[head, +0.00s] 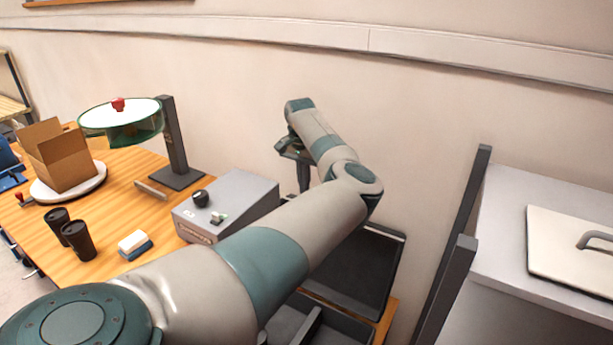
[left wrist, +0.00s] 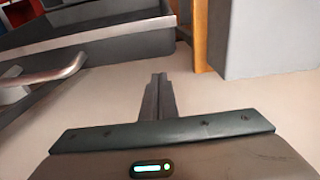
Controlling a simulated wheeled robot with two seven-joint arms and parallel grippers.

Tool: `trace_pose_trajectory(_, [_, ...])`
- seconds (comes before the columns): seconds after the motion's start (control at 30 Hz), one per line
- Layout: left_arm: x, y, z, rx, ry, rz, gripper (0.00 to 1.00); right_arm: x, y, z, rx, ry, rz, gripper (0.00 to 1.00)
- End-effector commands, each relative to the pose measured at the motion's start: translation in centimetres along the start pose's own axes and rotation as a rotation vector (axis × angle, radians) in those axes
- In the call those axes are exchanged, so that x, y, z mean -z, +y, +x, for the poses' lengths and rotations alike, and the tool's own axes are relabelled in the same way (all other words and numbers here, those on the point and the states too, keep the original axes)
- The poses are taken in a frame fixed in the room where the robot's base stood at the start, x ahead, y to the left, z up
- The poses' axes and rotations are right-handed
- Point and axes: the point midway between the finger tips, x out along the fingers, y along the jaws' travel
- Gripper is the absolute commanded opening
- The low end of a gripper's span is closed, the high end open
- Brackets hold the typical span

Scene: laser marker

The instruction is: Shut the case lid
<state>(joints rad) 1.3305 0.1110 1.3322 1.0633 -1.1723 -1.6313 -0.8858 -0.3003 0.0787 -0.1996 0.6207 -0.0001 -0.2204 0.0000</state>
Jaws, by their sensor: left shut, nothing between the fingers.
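The case is dark grey and sits at the right end of the wooden table, partly hidden behind my left arm. Its lid (head: 362,268) stands open, tilted up behind the tray-like base (head: 326,330). My left gripper (head: 304,188) is beyond the lid, near the wall, pointing down with its fingers shut and empty. In the left wrist view the closed fingertips (left wrist: 160,80) have nothing between them. A dark grey edge runs across the upper left there; I cannot tell whether it is the case. My right gripper is not in view.
A grey control box (head: 226,203), a lamp-like stand (head: 178,150), a cardboard box (head: 62,155), black cups (head: 78,240) and a sponge-like block (head: 135,243) stand on the table (head: 125,195). A grey cabinet with a pale handled panel (head: 570,245) is at the right.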

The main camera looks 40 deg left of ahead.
Motion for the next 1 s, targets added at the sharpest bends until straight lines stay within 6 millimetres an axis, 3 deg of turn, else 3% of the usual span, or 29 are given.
trace_pose_trajectory(0.4, [-2.2,0.0,-0.8,0.000,-0.002,-0.001,0.00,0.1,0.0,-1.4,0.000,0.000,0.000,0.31])
trace_pose_trajectory(1.0, [-1.8,0.1,-0.9,0.000,0.017,0.000,0.00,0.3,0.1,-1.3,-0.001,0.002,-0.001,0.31])
